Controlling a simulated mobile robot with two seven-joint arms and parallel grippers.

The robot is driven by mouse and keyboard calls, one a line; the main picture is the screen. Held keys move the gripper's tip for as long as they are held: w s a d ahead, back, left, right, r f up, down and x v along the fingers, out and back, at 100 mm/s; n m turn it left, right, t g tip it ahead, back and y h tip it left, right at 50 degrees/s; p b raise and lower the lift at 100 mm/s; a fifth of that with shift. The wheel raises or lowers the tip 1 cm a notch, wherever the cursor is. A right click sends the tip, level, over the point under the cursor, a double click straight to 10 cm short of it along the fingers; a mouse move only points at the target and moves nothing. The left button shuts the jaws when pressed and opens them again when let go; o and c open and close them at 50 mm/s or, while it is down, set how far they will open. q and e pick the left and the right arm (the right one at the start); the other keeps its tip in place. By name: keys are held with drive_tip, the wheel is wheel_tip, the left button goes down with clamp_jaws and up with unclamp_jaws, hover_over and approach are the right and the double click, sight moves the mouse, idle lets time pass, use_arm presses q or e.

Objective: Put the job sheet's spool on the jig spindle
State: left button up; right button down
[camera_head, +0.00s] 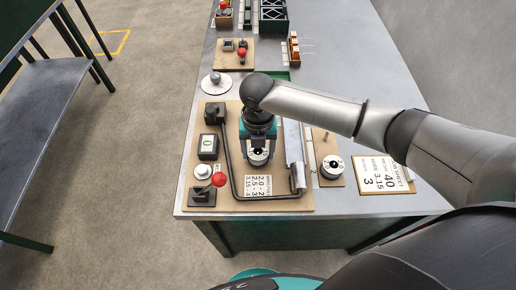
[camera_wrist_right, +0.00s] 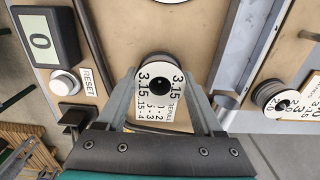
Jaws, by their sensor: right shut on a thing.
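My right gripper (camera_head: 258,148) is shut on a spool (camera_head: 257,157) over the brown jig board (camera_head: 215,150). In the right wrist view the spool (camera_wrist_right: 160,84) has a white face marked 3.15 and a dark centre, with a gripper finger on each side. Whether the spool is seated on anything is hidden, and I cannot make out the jig spindle. The job sheet (camera_head: 385,175) lies at the right of the bench and reads 40, 3.15 and 3. A second spool (camera_head: 332,167) sits on a small board (camera_head: 328,182); it also shows in the right wrist view (camera_wrist_right: 272,95). My left gripper is not in view.
The jig board carries a counter (camera_head: 207,146) reading 0, a reset button (camera_head: 202,172), a red-knobbed lever (camera_head: 219,179), a bent dark bar (camera_head: 228,175) and a settings card (camera_head: 258,186). A white disc (camera_head: 214,84) lies behind. The bench's right rear is clear.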

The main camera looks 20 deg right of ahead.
drive_tip(key=shift+f, duration=0.6)
unclamp_jaws()
wheel_tip(320, 180, up, 15)
drive_tip(key=p, duration=0.1)
drive_tip(key=shift+r+p, duration=0.15)
drive_tip(key=shift+p, duration=0.15)
idle(0.5)
